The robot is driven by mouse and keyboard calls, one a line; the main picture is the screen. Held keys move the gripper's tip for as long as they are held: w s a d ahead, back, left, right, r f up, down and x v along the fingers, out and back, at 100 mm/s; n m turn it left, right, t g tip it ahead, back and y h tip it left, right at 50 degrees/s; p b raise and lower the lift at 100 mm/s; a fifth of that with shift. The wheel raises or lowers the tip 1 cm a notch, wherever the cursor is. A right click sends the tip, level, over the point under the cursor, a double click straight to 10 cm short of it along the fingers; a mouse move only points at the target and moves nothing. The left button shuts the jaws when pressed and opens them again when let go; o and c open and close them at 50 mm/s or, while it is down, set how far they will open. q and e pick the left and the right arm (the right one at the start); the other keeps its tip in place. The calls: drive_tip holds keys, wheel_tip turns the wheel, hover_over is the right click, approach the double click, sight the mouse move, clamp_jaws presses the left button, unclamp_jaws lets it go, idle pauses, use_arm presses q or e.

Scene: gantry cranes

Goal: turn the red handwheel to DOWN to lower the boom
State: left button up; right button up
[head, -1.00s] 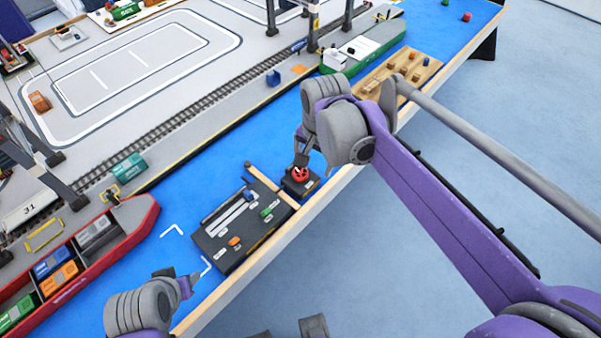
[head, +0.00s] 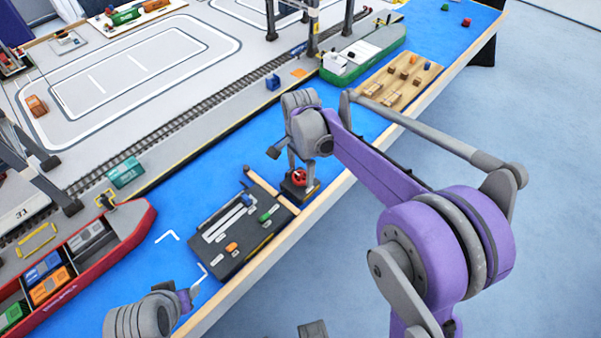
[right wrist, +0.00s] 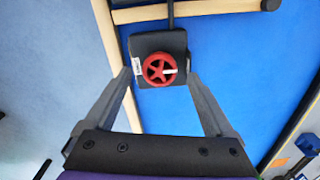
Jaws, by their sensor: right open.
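The red handwheel (head: 299,177) sits on a small dark box (head: 309,188) near the table's front edge. In the right wrist view the handwheel (right wrist: 153,79) has spokes and a white mark pointing right; a small white label, too small to read, is on the box's left side. My right gripper (head: 283,159) is open, its fingers (right wrist: 160,74) pointing at the box, one to each side of the wheel, with nothing held. Whether the fingers touch the box, I cannot tell. My left gripper (head: 193,290) is low at the left, its fingers unclear. The boom cannot be made out for certain.
A dark control panel (head: 215,254) with orange, green and blue knobs lies left of the handwheel box, with a wooden bar (head: 268,187) between. A red ship (head: 125,235) is at left, a green ship (head: 358,60) and wooden pallet (head: 425,75) behind. Blue surface is free between.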

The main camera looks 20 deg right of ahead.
drive_tip(key=shift+f, duration=0.9)
drive_tip(key=c, duration=1.4)
